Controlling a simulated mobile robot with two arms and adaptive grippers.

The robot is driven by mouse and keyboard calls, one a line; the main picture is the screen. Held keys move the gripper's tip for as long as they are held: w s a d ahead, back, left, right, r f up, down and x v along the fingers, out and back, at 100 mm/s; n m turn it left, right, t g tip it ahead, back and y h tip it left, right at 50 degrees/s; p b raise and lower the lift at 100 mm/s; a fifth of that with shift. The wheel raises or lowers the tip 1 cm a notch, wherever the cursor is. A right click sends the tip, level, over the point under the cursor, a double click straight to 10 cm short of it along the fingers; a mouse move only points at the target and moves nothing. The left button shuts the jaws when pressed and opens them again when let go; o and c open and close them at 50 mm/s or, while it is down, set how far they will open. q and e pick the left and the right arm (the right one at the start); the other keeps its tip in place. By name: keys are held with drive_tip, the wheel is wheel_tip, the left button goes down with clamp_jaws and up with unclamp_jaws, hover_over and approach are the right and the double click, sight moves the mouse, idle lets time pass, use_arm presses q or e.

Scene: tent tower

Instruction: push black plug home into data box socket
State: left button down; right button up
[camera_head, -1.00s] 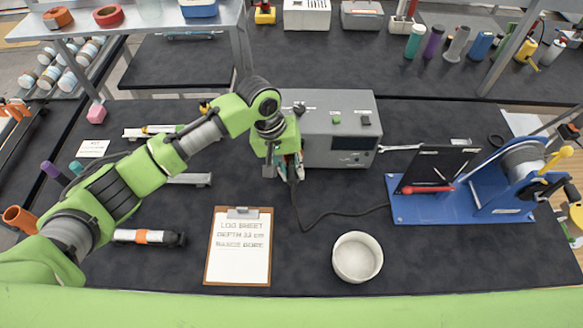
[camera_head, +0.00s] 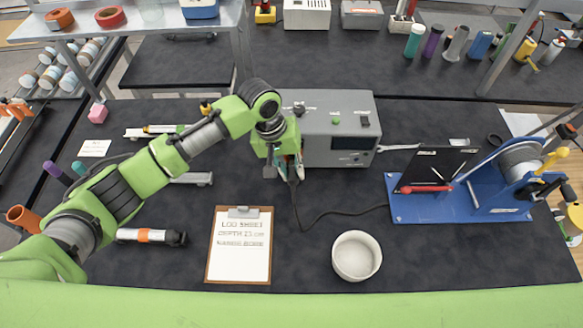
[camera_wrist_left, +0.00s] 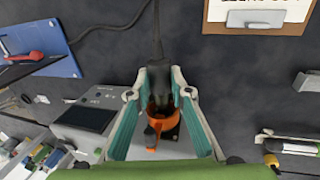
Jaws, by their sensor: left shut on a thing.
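My left gripper (camera_head: 288,172) is at the left side of the grey data box (camera_head: 341,148) in the head view. It is shut on the black plug (camera_wrist_left: 158,78), which sits between its teal-lined fingers in the left wrist view. A black cable (camera_wrist_left: 157,30) trails from the back of the plug. An orange ring-like part (camera_wrist_left: 160,121) shows beyond the plug between the fingers. The socket is mostly hidden, and I cannot tell how deep the plug sits. My right gripper is not in view.
The cable runs over the dark table to a blue reel stand (camera_head: 455,202) at the right. A clipboard (camera_head: 240,268) and a white bowl (camera_head: 356,256) lie in front. A white and black cylinder with an orange band (camera_head: 145,236) is at the left.

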use_arm(q)
drive_tip(key=shift+w, duration=0.15)
idle(0.3)
drive_tip(key=shift+w+b, duration=0.5)
drive_tip(key=shift+w, duration=0.8)
drive_tip(key=c, duration=1.8)
unclamp_jaws()
drive_tip(key=shift+o, duration=0.2)
drive_tip(key=shift+r, duration=0.1)
drive_tip(key=v, duration=1.2)
